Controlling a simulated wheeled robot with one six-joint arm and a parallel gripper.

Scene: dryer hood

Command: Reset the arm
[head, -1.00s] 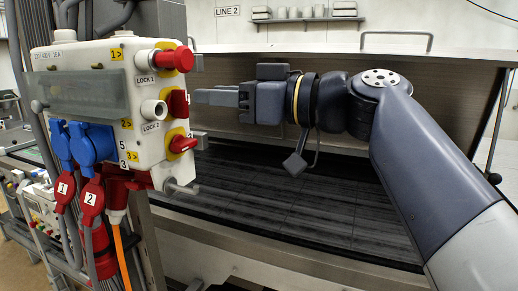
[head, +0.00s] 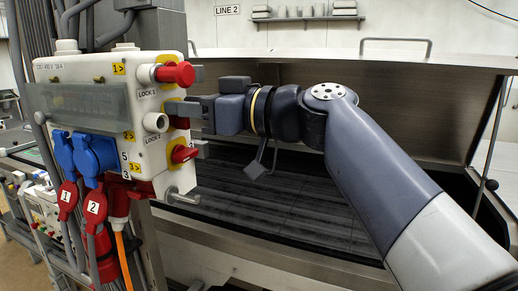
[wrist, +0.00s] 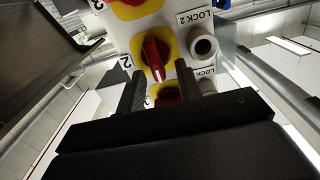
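A white control box (head: 110,110) stands at the left in the head view. Its right side has a red rotary switch (head: 175,73) at the top, another behind my fingers, and a lower red switch (head: 183,152), all on yellow plates. My gripper (head: 197,110) is at the box's right side, level with the middle switch. In the wrist view my two fingers (wrist: 160,92) are apart with nothing held. A red switch knob (wrist: 155,55) labelled 2 lies ahead of the gap between them. Another red knob (wrist: 165,95) shows partly between the fingers. Contact cannot be told.
Grey lock sockets marked LOCK 1 and LOCK 2 (wrist: 203,45) sit beside the switches. A metal peg (head: 183,197) sticks out low on the box. Blue and red plugs with cables hang in front. The steel hood (head: 350,105) stands open behind my arm, above a dark slatted bed (head: 300,195).

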